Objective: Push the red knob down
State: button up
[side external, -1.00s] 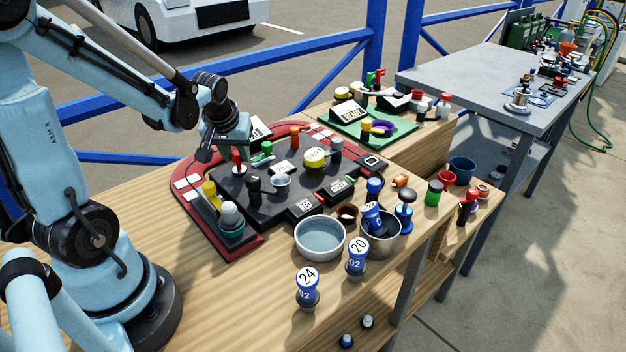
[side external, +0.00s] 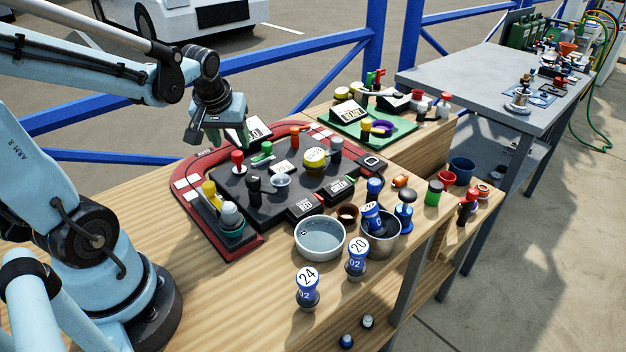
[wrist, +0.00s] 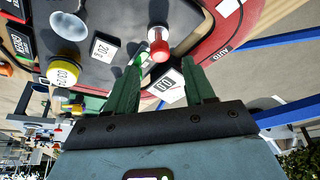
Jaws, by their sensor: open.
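The red knob (side external: 237,157) has a round red cap on a pale stem and stands upright near the back left of the black panel (side external: 234,187). In the wrist view the red knob (wrist: 159,52) lies beyond the fingertips, roughly centred between them, with a gap. My gripper (side external: 201,138) hangs above and to the left of the knob in the side view. Its two green fingers (wrist: 162,84) are apart with nothing held between them. I cannot tell from these frames how far down the knob sits.
A green lever (side external: 262,153) stands close to the right of the knob. Space above the panel is clear.

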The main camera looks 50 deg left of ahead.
jog(key=v, duration=0.6)
jog(key=shift+r, duration=0.35)
jog(key=shift+s+d, duration=0.1)
jog(key=shift+d, duration=0.1)
jog(key=d+f+m+t+h, duration=0.3)
jog(key=d+m, duration=0.6)
jog(key=d, duration=0.5)
jog(key=shift+w+d+f+t, duration=0.2)
jog(key=shift+w+d+t, duration=0.15)
jog(key=shift+t, duration=0.15)
